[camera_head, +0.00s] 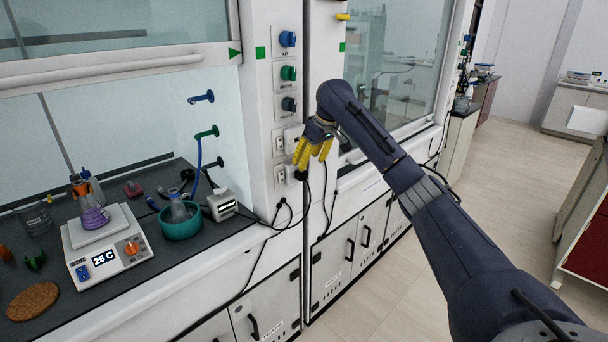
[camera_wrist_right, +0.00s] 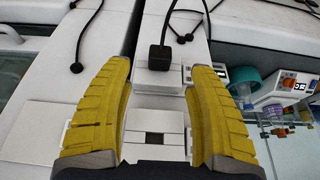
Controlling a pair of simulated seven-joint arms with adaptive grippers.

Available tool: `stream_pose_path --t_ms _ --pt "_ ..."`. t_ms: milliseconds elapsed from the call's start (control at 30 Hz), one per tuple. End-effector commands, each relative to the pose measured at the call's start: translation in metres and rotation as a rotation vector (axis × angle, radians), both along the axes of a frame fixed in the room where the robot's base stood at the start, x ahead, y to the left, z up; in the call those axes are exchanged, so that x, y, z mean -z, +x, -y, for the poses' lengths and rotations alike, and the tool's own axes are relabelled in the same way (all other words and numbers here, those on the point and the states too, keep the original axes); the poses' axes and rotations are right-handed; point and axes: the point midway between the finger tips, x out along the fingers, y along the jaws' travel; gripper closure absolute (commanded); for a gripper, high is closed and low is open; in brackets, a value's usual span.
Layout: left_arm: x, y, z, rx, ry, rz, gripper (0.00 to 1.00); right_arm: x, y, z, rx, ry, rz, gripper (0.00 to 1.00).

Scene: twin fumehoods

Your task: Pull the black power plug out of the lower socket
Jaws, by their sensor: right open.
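The black power plug (camera_wrist_right: 159,58) sits in the lower socket (camera_wrist_right: 150,80) in the right wrist view, with its cord running up out of the picture. In the head view the plug and the lower socket (camera_head: 280,177) are partly behind my right gripper. My right gripper (camera_head: 313,158) has yellow fingers and is open, close in front of the socket column. In the wrist view its fingers (camera_wrist_right: 158,72) stand to the left and right of the plug, apart from it. The upper socket (camera_wrist_right: 152,140) shows empty, nearer the gripper's base. My left gripper is not in view.
Black cables (camera_head: 285,212) hang near the lower panel. Above the sockets are blue, green and dark knobs (camera_head: 288,73). The left hood's worktop holds a stirrer hotplate (camera_head: 105,245), a teal bowl (camera_head: 181,228) and a white box (camera_head: 222,204). The floor (camera_head: 500,180) at right is clear.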

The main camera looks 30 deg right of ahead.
Motion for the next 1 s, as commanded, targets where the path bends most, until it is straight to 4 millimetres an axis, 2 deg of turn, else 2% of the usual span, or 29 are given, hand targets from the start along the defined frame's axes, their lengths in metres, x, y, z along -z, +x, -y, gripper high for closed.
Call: stream_pose_path --t_ms 100,400,633,1000 --pt "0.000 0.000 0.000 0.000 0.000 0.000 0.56 0.019 0.007 -0.003 -0.001 0.004 -0.003 0.42" --pt "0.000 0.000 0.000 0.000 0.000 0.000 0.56 0.051 0.020 -0.005 0.001 0.002 -0.002 0.42" --pt "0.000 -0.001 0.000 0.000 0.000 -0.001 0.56 0.061 0.025 -0.005 0.001 0.002 0.000 0.42" --pt "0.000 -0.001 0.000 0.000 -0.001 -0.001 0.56 0.063 0.025 -0.005 0.001 0.001 0.000 0.40"
